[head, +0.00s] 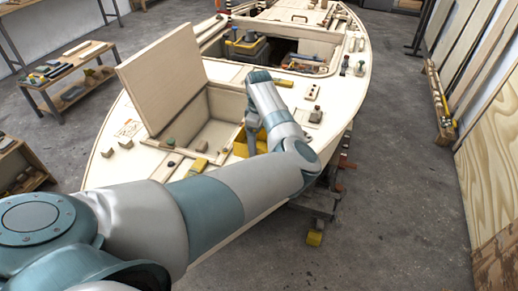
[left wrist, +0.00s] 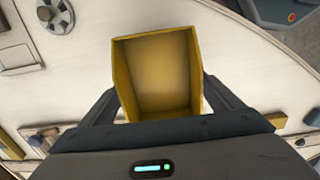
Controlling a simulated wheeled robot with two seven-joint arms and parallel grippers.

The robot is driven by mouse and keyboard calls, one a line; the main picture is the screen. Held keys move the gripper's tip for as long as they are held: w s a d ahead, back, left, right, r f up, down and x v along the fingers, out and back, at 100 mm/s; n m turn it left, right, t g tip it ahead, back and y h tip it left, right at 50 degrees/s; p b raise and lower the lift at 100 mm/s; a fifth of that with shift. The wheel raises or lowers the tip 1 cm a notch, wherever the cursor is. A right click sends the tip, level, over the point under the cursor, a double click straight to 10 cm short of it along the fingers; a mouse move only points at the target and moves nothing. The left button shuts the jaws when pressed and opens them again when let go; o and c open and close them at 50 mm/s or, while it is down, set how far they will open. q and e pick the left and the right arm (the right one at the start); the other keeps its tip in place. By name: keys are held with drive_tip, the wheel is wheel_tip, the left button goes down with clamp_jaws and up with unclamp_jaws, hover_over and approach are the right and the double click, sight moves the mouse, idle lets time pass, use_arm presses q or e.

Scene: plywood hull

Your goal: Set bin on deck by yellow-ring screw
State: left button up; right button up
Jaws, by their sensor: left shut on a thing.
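The yellow bin (left wrist: 155,70) is an open-topped box and is empty inside. My left gripper (left wrist: 160,88) is shut on it, with one finger along each side. In the head view the bin (head: 240,149) is partly hidden behind my left wrist, and my left gripper (head: 252,140) is low over the hull's deck (head: 140,164), beside the open hatch. I cannot tell whether the bin touches the deck. I cannot make out a screw with a yellow ring. A grey round fitting (left wrist: 56,15) shows at the top left of the wrist view. My right gripper is out of view.
A raised hatch lid (head: 165,75) stands left of the open compartment (head: 212,132). Small blocks and a yellow piece (head: 198,166) lie on the near deck. Dark upright pieces (head: 345,64) stand on the right side deck. A tool bench (head: 70,70) is at the left.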

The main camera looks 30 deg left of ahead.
sight(258, 144)
use_arm(q)
wheel_tip(258, 144, down, 3)
drive_tip(key=shift+f+p, duration=0.15)
drive_tip(key=shift+p, duration=0.65)
drive_tip(key=shift+f, duration=0.3)
drive_tip(key=shift+f, duration=0.2)
drive_tip(key=o, duration=1)
